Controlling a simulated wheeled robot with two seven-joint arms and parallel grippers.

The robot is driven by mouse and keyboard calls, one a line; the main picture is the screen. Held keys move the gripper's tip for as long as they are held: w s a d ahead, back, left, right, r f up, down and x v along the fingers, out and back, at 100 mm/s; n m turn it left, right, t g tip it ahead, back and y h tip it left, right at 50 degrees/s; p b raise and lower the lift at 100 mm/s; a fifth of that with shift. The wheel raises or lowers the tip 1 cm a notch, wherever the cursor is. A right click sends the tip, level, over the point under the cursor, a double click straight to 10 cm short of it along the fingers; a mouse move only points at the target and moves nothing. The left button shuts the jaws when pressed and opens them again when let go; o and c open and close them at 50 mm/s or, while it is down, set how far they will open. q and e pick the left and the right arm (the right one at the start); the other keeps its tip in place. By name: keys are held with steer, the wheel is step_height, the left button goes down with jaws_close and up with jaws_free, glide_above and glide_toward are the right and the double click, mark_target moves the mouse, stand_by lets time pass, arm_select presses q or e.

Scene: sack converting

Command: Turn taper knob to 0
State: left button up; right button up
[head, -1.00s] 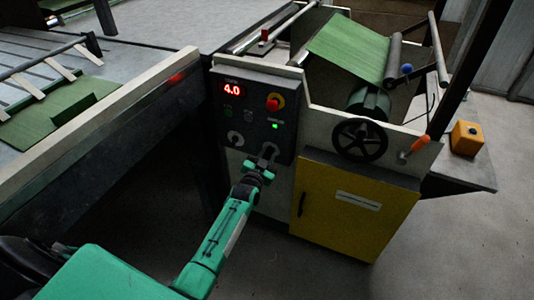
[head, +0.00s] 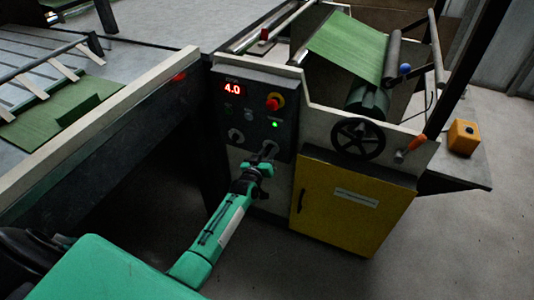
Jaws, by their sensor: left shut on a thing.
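The dark control panel (head: 252,85) is on the machine front in the middle of the head view. Its red display (head: 232,88) reads 4.0. My left gripper (head: 267,154) is at the panel's lower right corner, shut on a knob there. The gripper hides most of that knob, and its pointer and label cannot be read. My right gripper is not in view.
A black handwheel (head: 358,139) and yellow cabinet door (head: 350,205) are to the right. Green sheet (head: 346,47) runs over rollers above.

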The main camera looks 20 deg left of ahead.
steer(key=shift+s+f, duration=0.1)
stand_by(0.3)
arm_select(q)
steer(key=o, duration=0.6)
steer(key=shift+c, duration=0.2)
steer(key=o, duration=0.3)
steer(key=shift+o, duration=0.7)
steer(key=shift+s, duration=0.1)
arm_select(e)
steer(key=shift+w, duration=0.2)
arm_select(q)
steer(key=shift+s, duration=0.2)
steer(key=s+p, duration=0.1)
steer(key=s, duration=1.2)
steer(key=shift+s+d+r, duration=0.15)
steer(key=shift+d+r, duration=0.05)
steer(key=shift+r, duration=0.15)
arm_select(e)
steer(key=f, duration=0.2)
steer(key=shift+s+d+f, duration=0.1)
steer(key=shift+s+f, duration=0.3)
